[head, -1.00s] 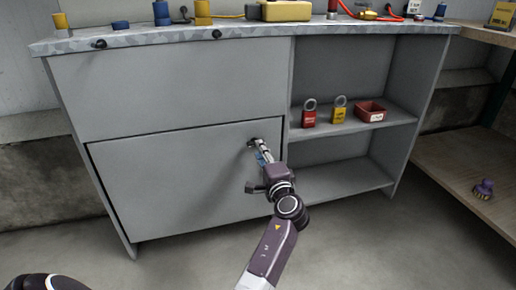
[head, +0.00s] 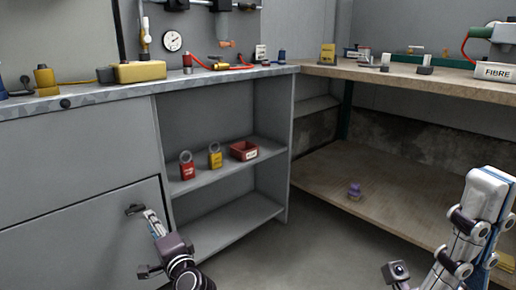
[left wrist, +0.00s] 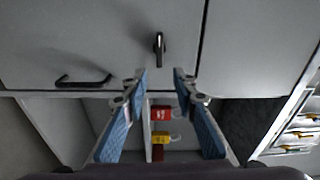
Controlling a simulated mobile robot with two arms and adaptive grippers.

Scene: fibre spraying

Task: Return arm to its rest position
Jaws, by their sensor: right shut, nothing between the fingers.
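The grey cabinet (head: 75,150) has a door with a dark handle (head: 135,209) near its upper right corner. My left gripper (head: 150,219) points at this door close to the handle. In the left wrist view, the blue-padded fingers of my left gripper (left wrist: 160,76) are spread and nothing is held between them. A dark handle (left wrist: 159,45) lies just ahead, centred between the fingertips; contact cannot be told. My right gripper (head: 488,182) is raised at the right edge of the head view, fingers upward, shut and empty, away from the furniture.
Open shelves hold a red padlock (head: 187,170), a yellow padlock (head: 215,158) and a red bin (head: 244,151). The cabinet top carries a yellow box (head: 139,72). A wooden bench (head: 440,83) stands at right, with a purple brush (head: 354,191) on its lower shelf. Floor between them is clear.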

